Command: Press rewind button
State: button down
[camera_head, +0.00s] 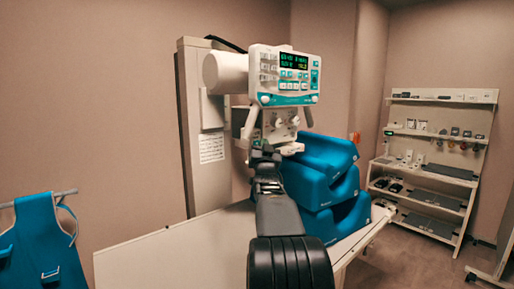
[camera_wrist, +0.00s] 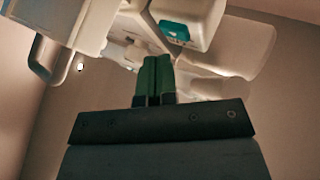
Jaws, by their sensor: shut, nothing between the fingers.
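A white and teal control panel (camera_head: 286,75) with a lit display (camera_head: 293,62) and several small buttons is on the front of the scanner head. I cannot tell which button is rewind. My gripper (camera_head: 258,146) is at the far end of my black arm, below the panel and apart from its buttons as far as I can see. In the wrist view my gripper (camera_wrist: 154,62) shows its two dark green fingers shut together and empty. They point up toward the white underside of the scanner head (camera_wrist: 190,18). The button faces are hidden in that view.
A white handle (camera_wrist: 52,62) hangs at the left in the wrist view. Blue positioning cushions (camera_head: 318,165) are stacked on the white table (camera_head: 160,258), right of my arm. A shelf rack (camera_head: 440,120) stands at the right. A blue apron (camera_head: 42,245) hangs at lower left.

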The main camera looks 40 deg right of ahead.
jog(key=shift+s, duration=0.1)
jog(key=shift+s+a+b, duration=0.15)
jog(key=shift+s+b, duration=1.75)
jog(key=shift+s, duration=0.5)
